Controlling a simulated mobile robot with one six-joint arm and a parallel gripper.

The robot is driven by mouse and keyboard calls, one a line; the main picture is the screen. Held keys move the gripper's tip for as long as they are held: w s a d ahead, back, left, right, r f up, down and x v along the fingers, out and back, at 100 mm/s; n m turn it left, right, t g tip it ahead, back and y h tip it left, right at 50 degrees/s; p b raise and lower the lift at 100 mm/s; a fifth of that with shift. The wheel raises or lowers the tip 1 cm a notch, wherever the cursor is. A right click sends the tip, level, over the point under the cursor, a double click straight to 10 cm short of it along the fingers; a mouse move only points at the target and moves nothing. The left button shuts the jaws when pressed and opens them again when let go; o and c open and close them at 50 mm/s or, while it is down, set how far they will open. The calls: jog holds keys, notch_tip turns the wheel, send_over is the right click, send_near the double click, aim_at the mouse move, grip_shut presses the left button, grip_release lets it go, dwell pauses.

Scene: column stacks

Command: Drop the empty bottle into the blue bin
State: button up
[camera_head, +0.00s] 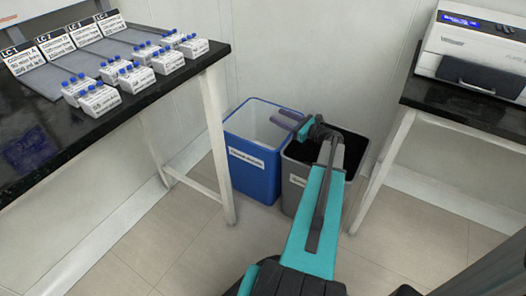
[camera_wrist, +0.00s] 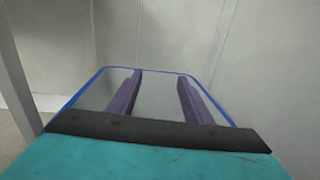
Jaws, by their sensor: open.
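The blue bin (camera_head: 252,182) stands on the floor between the two benches, with a white label on its front. Its open top shows a pale inside. My gripper (camera_head: 281,118) is over the right part of the bin's opening. In the wrist view my gripper (camera_wrist: 160,76) is open, its two dark fingers apart with nothing between them. The blue rim (camera_wrist: 84,90) surrounds the fingers there. No bottle is visible in either view; the bottom of the bin is hidden in the head view.
A grey bin (camera_head: 296,185) with a dark inside stands against the blue bin's right side, partly behind my arm. A black bench (camera_head: 150,103) at left carries several racks of blue-capped vials and sign cards. A white instrument (camera_head: 470,60) sits on the right bench.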

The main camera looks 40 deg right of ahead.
jog(key=shift+s+d, duration=0.2)
jog(key=shift+s, duration=0.9)
